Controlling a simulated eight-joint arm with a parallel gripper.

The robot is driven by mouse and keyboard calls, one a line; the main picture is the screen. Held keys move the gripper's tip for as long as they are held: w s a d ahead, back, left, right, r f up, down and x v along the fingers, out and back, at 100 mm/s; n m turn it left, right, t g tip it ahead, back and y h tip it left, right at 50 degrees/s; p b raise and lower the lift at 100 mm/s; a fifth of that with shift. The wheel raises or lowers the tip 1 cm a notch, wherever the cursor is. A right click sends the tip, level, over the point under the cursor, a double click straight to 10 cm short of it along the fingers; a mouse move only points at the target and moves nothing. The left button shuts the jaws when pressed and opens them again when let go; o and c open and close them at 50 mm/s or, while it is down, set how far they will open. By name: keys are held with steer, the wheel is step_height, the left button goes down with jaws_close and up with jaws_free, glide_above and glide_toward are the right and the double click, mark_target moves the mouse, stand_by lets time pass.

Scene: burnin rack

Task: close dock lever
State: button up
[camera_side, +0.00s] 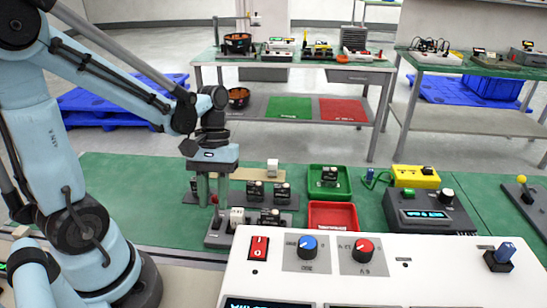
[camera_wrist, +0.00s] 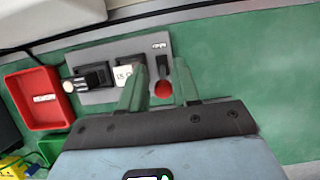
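The dock is a grey plate (camera_wrist: 95,60) on the green mat, and its front end (camera_side: 217,240) also shows in the side view. Its lever is a dark upright with a red ball knob (camera_wrist: 162,89) at the plate's right end in the wrist view; a bit of red (camera_side: 214,198) shows by my fingers in the side view. My gripper (camera_wrist: 160,68) points down over that end, its two green-grey fingers apart and the lever seen between them. I see no clear contact. In the side view my gripper (camera_side: 212,192) partly hides the lever.
Dark modules (camera_side: 270,217) sit on the dock, with a white block (camera_wrist: 124,75) beside the lever. A red tray (camera_side: 333,216) and a green tray (camera_side: 329,180) stand to the right. A white control panel (camera_side: 400,270) fills the front. Bare mat lies right of the dock in the wrist view.

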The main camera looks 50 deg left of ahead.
steer(key=v, duration=0.8)
steer(key=shift+r, duration=0.4)
steer(key=w+d+m+t+y, duration=0.3)
steer(key=d+m+t, duration=0.2)
steer(key=m+t, duration=0.4)
steer(key=shift+w+d+f+t, duration=0.25)
steer(key=shift+f+t, duration=0.25)
steer(key=shift+t, duration=0.2)
